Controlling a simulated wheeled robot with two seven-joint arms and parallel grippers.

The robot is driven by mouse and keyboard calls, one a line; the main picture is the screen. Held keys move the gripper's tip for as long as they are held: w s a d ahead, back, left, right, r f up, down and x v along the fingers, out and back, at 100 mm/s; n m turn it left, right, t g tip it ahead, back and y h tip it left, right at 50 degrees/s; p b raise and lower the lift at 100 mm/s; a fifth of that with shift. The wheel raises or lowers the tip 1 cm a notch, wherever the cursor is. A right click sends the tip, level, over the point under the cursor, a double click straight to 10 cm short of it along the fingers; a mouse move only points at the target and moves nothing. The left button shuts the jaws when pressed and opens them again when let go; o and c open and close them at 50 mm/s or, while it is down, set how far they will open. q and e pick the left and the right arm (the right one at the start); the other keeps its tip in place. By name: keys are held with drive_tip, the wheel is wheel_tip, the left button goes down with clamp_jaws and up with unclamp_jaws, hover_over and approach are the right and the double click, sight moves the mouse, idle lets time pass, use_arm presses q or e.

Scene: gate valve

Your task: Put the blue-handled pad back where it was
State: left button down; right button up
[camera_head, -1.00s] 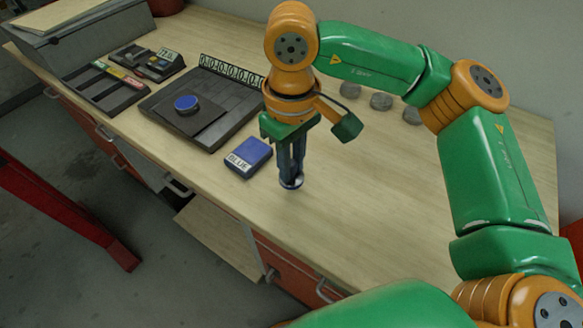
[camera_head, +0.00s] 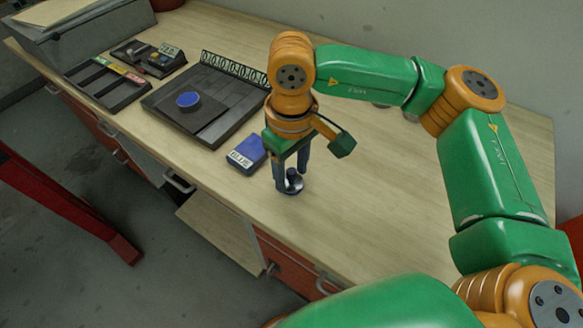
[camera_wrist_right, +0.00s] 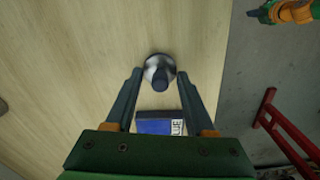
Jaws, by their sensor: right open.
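The pad is a round metallic disc with a dark blue knob-like handle (camera_head: 293,182). It appears to stand upright on the bench, right of the box marked BLUE (camera_head: 246,154). My right gripper (camera_head: 292,178) points down over it, its fingers spread to either side of the handle. In the right wrist view the pad (camera_wrist_right: 159,72) lies between the open fingertips (camera_wrist_right: 159,76), with a visible gap on each side. The BLUE box also shows there (camera_wrist_right: 155,126), behind the pad and between the fingers.
A black tray (camera_head: 230,112) left of the box holds a dark square plate with a blue disc (camera_head: 188,100). A slotted rack (camera_head: 105,88) and a small dark tray (camera_head: 150,62) stand farther left. The bench right of the pad is clear.

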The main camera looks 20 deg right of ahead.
sight(291, 170)
drive_tip(key=shift+w+r+b, duration=0.1)
drive_tip(key=shift+r+b, duration=0.3)
drive_tip(key=shift+r, duration=0.15)
wheel_tip(291, 170, up, 6)
drive_tip(key=shift+r+b, duration=0.25)
drive_tip(key=shift+b, duration=0.15)
wheel_tip(291, 170, up, 5)
drive_tip(key=shift+f+p, duration=0.2)
drive_tip(key=shift+p, duration=0.3)
